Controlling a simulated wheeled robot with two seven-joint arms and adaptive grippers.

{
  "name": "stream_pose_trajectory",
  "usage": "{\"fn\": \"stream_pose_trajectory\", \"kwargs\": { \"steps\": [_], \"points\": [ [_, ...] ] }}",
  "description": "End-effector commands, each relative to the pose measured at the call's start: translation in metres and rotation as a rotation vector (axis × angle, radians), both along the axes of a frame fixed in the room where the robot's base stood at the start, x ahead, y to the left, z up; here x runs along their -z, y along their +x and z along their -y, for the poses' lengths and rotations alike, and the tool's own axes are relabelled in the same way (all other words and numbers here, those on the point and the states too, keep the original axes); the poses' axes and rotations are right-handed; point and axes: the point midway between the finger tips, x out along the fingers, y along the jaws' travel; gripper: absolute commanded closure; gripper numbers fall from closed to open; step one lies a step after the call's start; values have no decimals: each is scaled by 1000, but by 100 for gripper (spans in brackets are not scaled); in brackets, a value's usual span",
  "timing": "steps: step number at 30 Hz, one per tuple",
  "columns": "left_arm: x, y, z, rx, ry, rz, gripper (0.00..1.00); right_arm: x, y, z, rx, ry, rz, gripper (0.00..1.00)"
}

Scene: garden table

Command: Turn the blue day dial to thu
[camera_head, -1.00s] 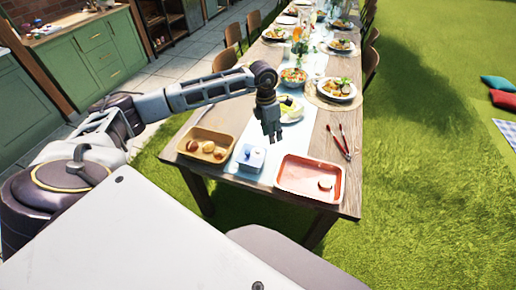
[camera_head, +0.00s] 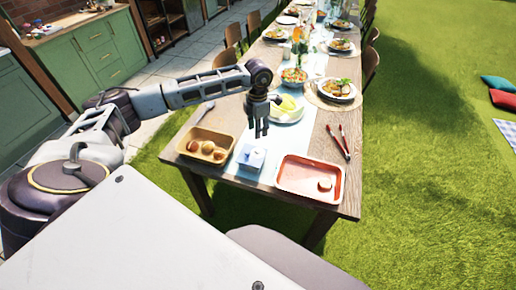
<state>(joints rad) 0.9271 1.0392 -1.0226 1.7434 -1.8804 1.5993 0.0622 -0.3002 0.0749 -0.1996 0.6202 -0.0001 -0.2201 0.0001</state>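A small white box (camera_head: 251,158) with a blue dial on it stands near the table's front edge, between two trays. The dial is tiny here and its day marks cannot be read. My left gripper (camera_head: 259,135) points down just above and behind the box. Its fingers look apart, with nothing seen between them. I cannot tell whether a fingertip touches the dial. My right gripper is not in view.
A tan tray (camera_head: 206,146) with several round items stands left of the box. A red tray (camera_head: 310,178) with one round item stands right. Red-handled tongs (camera_head: 339,141) lie behind it. Plates and a salad bowl (camera_head: 294,77) stand farther back.

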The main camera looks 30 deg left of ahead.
Motion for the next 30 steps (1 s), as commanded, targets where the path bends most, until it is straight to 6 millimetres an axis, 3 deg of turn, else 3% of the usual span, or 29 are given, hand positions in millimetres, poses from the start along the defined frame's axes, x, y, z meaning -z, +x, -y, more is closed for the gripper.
{"fn": "stream_pose_trajectory", "kwargs": {
  "steps": [21,30],
  "points": [
    [92,-1,0,0,-1,-3,60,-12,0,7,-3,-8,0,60],
    [118,0,1,0,-2,-1,60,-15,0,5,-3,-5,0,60]
  ]
}}
